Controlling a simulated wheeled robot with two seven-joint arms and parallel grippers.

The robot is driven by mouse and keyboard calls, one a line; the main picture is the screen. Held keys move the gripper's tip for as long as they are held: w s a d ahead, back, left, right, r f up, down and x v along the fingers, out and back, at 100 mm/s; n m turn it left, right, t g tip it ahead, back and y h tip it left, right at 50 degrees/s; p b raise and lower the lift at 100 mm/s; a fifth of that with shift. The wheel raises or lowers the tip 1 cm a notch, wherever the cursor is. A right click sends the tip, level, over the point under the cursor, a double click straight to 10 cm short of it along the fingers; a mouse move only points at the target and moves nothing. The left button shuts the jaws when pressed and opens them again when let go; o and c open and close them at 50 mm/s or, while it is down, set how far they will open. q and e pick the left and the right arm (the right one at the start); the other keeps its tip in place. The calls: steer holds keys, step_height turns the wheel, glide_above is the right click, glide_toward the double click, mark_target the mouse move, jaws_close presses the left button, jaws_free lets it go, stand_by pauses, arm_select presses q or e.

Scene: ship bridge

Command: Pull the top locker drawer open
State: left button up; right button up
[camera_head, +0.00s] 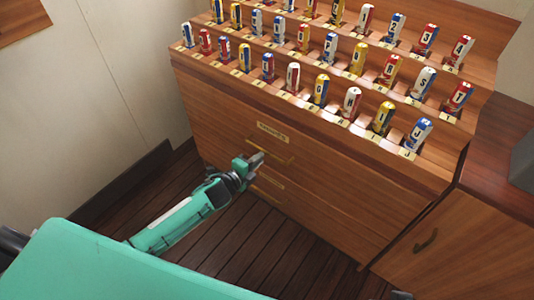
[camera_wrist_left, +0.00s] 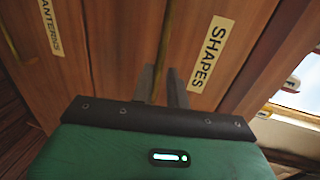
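The wooden locker's top drawer (camera_head: 225,125) carries a pale label and a brass handle (camera_head: 283,160). Its front looks flush with the locker, with no open gap visible. My left gripper (camera_head: 257,160) is at the left part of that handle. In the left wrist view its dark fingers (camera_wrist_left: 162,88) stand close together, with a narrow gap, at the thin bar of the handle (camera_wrist_left: 167,45). They appear closed around it; the exact contact is hard to see. The "SHAPES" label (camera_wrist_left: 209,54) is right of the fingers.
A lower drawer (camera_head: 310,195) has its own label and handle; the "LANTERNS" label (camera_wrist_left: 51,27) shows at left in the wrist view. Tiers of coloured cylinders stand on the locker top. A cabinet (camera_head: 470,245) adjoins on the right. Plank floor (camera_head: 290,260) lies clear in front.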

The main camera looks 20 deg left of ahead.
mark_target(267, 152)
arm_select(q)
steer(key=x, duration=0.5)
steer(key=shift+w+d+b, duration=0.1)
steer(key=shift+w+b, duration=0.2)
steer(key=shift+w, duration=0.05)
jaws_close()
